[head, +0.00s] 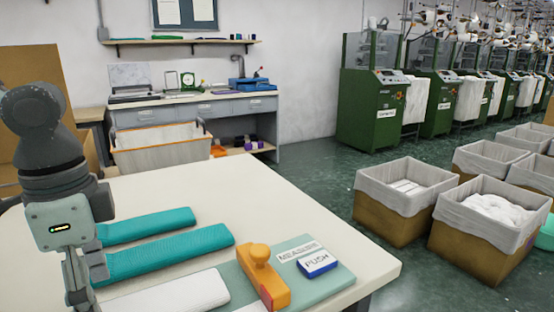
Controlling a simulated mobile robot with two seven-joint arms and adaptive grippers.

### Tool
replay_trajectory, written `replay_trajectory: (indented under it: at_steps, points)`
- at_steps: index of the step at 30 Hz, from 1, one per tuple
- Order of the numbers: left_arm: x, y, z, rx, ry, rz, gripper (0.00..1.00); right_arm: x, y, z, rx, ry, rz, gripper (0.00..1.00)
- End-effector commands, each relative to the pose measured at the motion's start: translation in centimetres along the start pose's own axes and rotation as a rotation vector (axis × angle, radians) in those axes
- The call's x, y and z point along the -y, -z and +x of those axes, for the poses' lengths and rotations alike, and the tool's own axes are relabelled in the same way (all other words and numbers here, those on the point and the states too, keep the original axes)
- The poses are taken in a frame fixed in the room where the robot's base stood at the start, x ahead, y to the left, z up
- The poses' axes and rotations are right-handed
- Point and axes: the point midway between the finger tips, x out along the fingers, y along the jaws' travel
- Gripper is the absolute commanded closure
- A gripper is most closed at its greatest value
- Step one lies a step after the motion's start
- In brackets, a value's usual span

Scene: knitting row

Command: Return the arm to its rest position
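My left arm comes in from the left, with its gripper (85,285) pointing down over the left part of the white table (160,185). Its fingers are partly cut off by the bottom edge, so I cannot tell whether they are open or shut. Teal knitted pieces (170,252) lie just right of the gripper, and a white knitted piece (185,292) lies in front of them. My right gripper is out of view.
An orange tool (263,275) and a blue block marked PUSH (317,263) stand on a pale green mat (335,278) near the table's right end. Lined boxes (395,215) stand on the floor at right. Green machines (370,108) line the back.

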Motion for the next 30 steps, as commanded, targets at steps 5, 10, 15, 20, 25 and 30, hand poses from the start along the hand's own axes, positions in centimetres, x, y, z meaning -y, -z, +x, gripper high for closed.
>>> replay_trajectory:
  at_steps: [5, 10, 15, 20, 25, 30]
  points:
    - [-0.1, -0.1, 3.4, 0.002, -0.003, 0.001, 0.2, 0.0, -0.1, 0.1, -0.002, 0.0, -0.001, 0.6]
    - [0.1, 0.1, 0.8, -0.002, 0.004, 0.0, 0.2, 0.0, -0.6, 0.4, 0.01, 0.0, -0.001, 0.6]
    - [0.1, 0.0, -0.1, 0.0, 0.001, -0.001, 0.2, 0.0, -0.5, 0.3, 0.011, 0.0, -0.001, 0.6]
    - [0.0, 0.0, -0.3, 0.001, 0.001, 0.0, 0.2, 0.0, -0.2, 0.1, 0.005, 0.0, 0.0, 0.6]
    - [0.0, 0.0, -0.3, 0.001, 0.0, 0.0, 0.2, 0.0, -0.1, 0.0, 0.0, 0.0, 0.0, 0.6]
    - [0.0, 0.0, 0.7, 0.002, -0.002, 0.0, 0.2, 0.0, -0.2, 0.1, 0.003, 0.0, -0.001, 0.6]
